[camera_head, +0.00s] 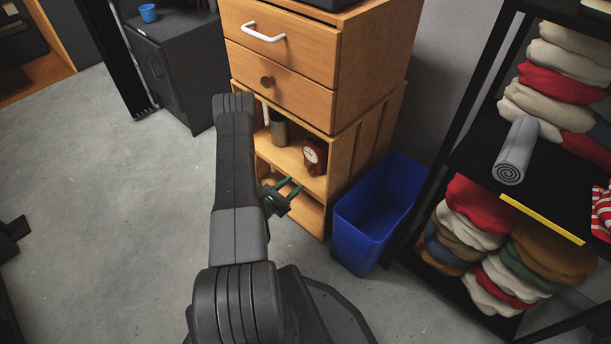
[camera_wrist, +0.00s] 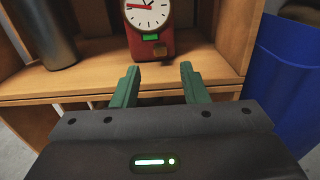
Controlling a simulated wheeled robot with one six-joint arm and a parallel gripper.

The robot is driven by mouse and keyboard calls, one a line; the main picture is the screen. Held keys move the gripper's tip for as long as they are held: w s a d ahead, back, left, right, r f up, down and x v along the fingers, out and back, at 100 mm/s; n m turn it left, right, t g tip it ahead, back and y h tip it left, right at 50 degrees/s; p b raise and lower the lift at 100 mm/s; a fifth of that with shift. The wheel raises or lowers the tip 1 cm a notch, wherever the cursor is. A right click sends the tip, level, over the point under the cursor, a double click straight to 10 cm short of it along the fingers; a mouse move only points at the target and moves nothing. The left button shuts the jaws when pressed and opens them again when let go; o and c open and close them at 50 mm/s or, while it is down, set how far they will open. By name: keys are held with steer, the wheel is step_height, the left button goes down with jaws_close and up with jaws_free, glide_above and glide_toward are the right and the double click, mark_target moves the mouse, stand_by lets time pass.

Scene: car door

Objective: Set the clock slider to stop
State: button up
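The clock (camera_head: 315,156) is a red box with a round white dial, standing on the upper shelf of the wooden crate unit. In the wrist view the clock (camera_wrist: 149,38) shows its dial at the top, a green patch below it and a small yellowish piece lower on the front. I cannot tell the slider or its setting for sure. My gripper (camera_head: 294,188) is in front of the shelf, below and short of the clock. In the wrist view its two green fingers (camera_wrist: 159,72) are apart with nothing between them.
A dark cylinder (camera_wrist: 43,32) stands left of the clock on the shelf (camera_wrist: 90,82). A blue bin (camera_head: 372,212) is on the floor right of the crate. Wooden drawers (camera_head: 278,62) sit above. A rack with folded cloths (camera_head: 565,75) is at the right.

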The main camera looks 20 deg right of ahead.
mark_target(309, 171)
steer(key=b+x, duration=0.1)
steer(key=x, duration=0.6)
steer(key=shift+c, duration=0.2)
jaws_close()
